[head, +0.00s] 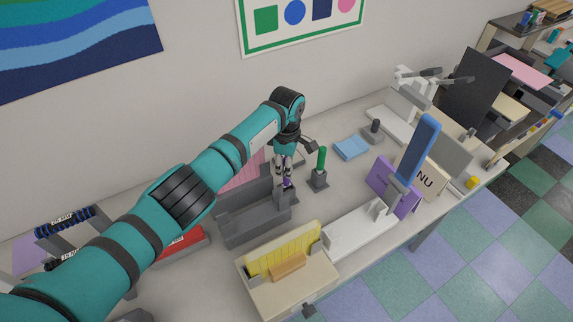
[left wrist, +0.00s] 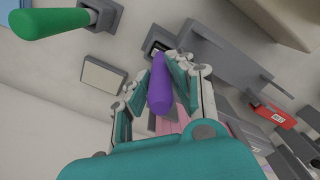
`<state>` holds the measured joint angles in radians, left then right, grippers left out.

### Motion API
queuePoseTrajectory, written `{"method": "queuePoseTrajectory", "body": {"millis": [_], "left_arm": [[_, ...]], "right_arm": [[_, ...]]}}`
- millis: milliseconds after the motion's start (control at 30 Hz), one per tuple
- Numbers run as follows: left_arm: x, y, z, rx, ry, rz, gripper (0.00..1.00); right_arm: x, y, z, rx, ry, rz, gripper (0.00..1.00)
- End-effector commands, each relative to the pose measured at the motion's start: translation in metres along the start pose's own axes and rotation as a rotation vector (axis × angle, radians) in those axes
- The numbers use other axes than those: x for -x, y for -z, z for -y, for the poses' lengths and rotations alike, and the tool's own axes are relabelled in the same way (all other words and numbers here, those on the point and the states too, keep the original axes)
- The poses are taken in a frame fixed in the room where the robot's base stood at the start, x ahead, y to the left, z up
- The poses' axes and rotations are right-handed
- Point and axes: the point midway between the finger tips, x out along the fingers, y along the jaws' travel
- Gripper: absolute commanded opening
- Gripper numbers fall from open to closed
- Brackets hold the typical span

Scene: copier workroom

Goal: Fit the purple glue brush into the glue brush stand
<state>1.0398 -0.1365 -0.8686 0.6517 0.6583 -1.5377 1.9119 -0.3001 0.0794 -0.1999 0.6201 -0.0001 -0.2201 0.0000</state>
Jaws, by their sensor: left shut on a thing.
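My left gripper (head: 284,172) is shut on the purple glue brush (left wrist: 160,88) and points down at the table. The brush lies between the fingers in the left wrist view; in the head view only a bit of purple (head: 287,184) shows. A grey square holder with a dark opening (left wrist: 158,42), seemingly the glue brush stand, shows just beyond the brush's far end. I cannot tell whether the brush is in it; the gripper hides this in the head view. A green brush (head: 321,157) stands upright in another grey holder (head: 318,180). My right gripper is not in view.
A grey open-topped box (head: 240,222) stands close to the left gripper. A cream box with a yellow ribbed part (head: 285,262), a white device (head: 355,230) and a purple panel (head: 392,186) stand nearer the front. A blue pad (head: 351,148) lies behind the green brush.

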Motion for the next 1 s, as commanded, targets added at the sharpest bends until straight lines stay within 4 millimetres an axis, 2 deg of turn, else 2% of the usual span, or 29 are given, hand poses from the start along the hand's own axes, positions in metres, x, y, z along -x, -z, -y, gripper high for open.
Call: {"method": "queuePoseTrajectory", "body": {"millis": [1000], "left_arm": [[-0.026, 0.000, 0.000, 0.001, 0.000, 0.000, 0.00]], "right_arm": [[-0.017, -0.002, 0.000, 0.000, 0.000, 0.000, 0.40]]}}
